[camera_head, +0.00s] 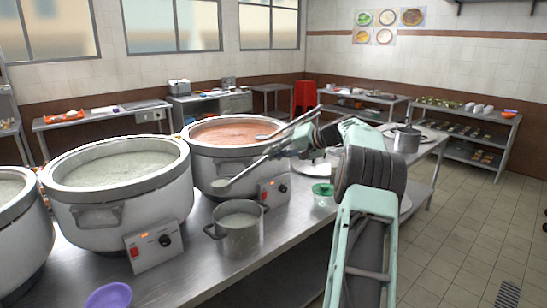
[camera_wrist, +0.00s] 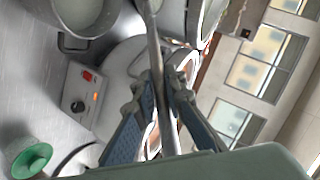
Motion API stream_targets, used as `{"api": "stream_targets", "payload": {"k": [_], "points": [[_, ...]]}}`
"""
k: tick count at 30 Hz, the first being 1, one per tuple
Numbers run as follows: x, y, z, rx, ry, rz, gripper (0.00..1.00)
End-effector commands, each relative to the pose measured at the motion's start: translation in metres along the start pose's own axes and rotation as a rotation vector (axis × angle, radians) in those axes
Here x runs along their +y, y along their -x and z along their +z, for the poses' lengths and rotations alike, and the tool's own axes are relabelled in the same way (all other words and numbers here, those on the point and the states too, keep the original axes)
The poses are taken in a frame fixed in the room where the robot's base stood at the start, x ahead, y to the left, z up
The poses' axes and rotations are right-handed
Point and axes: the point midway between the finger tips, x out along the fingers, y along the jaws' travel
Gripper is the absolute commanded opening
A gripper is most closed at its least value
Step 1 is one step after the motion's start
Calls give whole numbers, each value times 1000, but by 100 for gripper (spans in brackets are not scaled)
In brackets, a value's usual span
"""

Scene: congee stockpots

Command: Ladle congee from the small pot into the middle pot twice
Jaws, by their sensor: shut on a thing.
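The small steel pot (camera_head: 238,238) stands on the counter with pale congee in it; part of it shows at the top left of the wrist view (camera_wrist: 66,42). A large pot of pale congee (camera_head: 120,212) stands to its left, between two other large pots. My gripper (camera_head: 285,149) is shut on a metal ladle (camera_head: 244,172). The ladle slants down left, its bowl above and behind the small pot, near the front of the large reddish-soup pot. I cannot tell whether the bowl holds congee. In the wrist view my gripper (camera_wrist: 163,98) clasps the ladle's handle (camera_wrist: 155,55).
The reddish-soup pot (camera_head: 209,160) is behind the ladle; another large pot (camera_head: 18,240) is cut off at left. Control boxes (camera_head: 153,247) (camera_head: 274,191) stand in front. A purple bowl (camera_head: 108,296), green bowl (camera_head: 322,189) and lidded steel pot (camera_head: 405,143) are on the counter.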

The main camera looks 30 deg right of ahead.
Motion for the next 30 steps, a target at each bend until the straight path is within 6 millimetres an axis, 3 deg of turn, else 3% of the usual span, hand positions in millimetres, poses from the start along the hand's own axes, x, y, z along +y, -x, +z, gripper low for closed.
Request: {"api": "stream_targets", "payload": {"k": [20, 26, 30], "points": [[-1, -3, 4, 6, -20, -49, 0], [3, -18, 30, -27, -4, -67, 0], [7, -34, 61, -63, 14, -89, 0]]}}
